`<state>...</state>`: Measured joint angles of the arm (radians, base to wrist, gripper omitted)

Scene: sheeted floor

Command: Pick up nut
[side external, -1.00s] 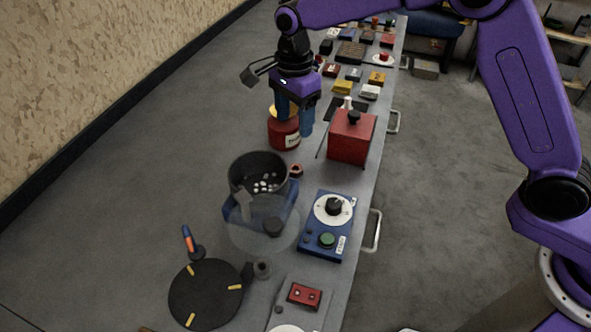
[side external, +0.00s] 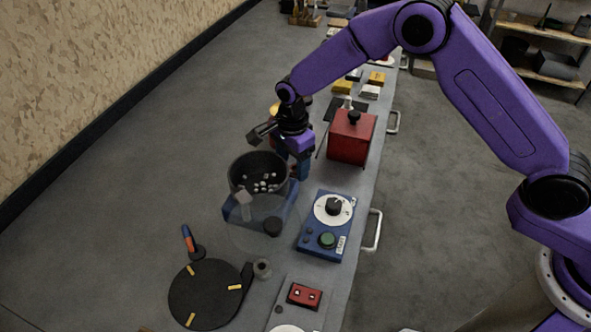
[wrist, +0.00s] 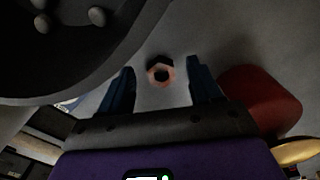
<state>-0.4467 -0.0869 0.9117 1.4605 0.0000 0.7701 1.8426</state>
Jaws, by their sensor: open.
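The nut (wrist: 160,76) is a small copper-coloured ring with a dark hole. In the wrist view it lies on the grey surface, centred between my fingers and slightly beyond them. In the side view my gripper (side external: 293,168) hides it, just right of the black pot's rim. My gripper also shows in the wrist view (wrist: 160,88), with two blue fingers spread apart, one on each side of the nut. They are open and hold nothing. I cannot tell the exact height of the fingertips above the surface.
The black pot (side external: 240,180) with several white pieces stands close to the left of my gripper. A red canister (wrist: 262,98) is close to the right finger in the wrist view. A red box (side external: 350,138) and a blue dial unit (side external: 318,244) stand to the right.

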